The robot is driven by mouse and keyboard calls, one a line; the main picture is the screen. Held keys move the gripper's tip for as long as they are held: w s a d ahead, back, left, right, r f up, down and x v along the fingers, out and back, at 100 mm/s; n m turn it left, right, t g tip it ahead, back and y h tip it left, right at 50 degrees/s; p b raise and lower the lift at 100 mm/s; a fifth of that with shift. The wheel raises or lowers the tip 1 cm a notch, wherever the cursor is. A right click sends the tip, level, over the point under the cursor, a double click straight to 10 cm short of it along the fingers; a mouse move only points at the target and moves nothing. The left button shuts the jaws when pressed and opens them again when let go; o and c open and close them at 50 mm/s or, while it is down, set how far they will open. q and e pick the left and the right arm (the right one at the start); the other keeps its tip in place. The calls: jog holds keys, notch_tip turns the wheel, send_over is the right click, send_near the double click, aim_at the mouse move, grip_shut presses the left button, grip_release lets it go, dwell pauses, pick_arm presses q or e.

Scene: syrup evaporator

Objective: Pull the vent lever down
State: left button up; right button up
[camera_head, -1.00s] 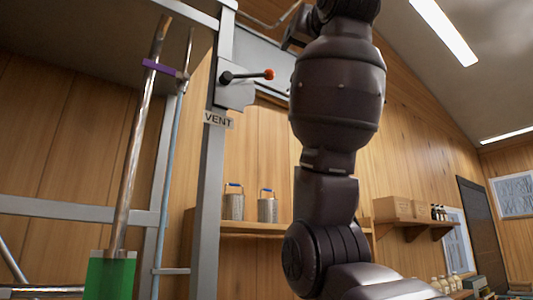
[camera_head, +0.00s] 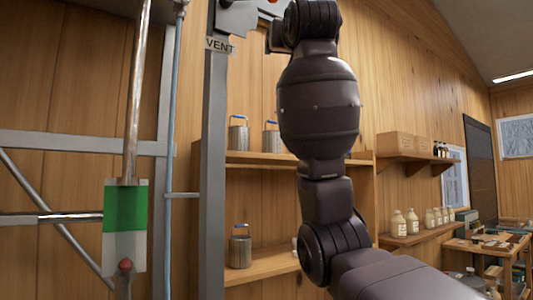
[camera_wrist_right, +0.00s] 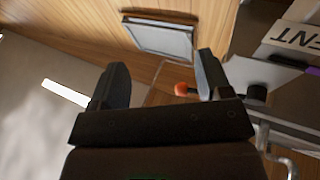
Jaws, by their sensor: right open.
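The vent lever's red-orange knob (camera_wrist_right: 183,89) shows in the right wrist view, between my right gripper's fingers and close to the right-hand one. Its dark hub (camera_wrist_right: 255,93) lies to the right of that finger, which hides part of the lever's rod. My right gripper (camera_wrist_right: 162,75) is open, its fingers on either side of the knob in the picture; I cannot tell whether they touch the lever. In the head view the lever's grey plate (camera_head: 237,17) is cut by the top edge, above the VENT label (camera_head: 220,46). My left gripper is not in view.
A grey metal post (camera_head: 213,170) carries the label. To its left stands a green and white gauge (camera_head: 125,215) with pipes. Behind are wooden shelves (camera_head: 262,262) with metal cans (camera_head: 239,135).

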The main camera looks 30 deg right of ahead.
jog(key=w+d+f+n, duration=0.1)
jog(key=w+f, duration=0.4)
jog(key=f, duration=0.3)
jog(key=w+d+f+n, duration=0.1)
jog(key=w+f, duration=0.4)
jog(key=f, duration=0.4)
jog(key=w+d+f+n+g+y, duration=0.1)
jog(key=w+f+n, duration=0.1)
jog(key=w+f, duration=0.3)
jog(key=shift+d+f, duration=0.3)
jog(key=shift+f, duration=1.9)
jog(key=shift+c, duration=0.3)
